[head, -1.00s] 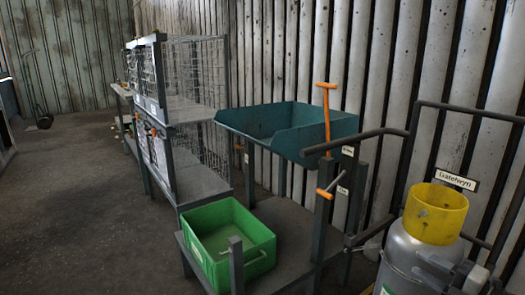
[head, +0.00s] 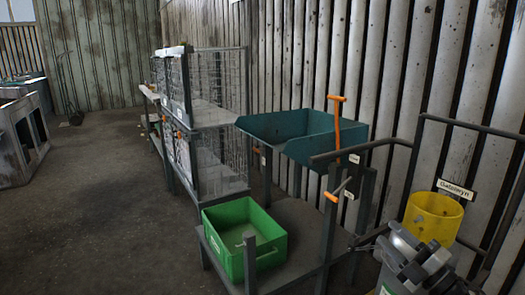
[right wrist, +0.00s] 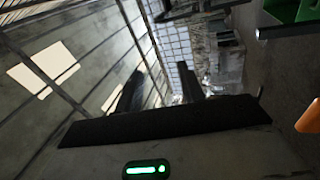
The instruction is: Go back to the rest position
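My right gripper (head: 412,256) shows at the lower right of the head view, raised in front of the yellow-topped cylinder, and hides much of the cylinder's body. In the right wrist view its two dark fingers (right wrist: 160,80) stand apart with nothing between them, so it is open and empty. My left gripper is in neither view.
A green crate (head: 225,258) sits on a low grey bench. A teal bin (head: 285,127) stands behind it, near an orange-handled post (head: 336,125). Wire cages (head: 218,90) line the wall. The yellow-topped cylinder (head: 434,215) is at right. Floor at left (head: 95,210) is clear.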

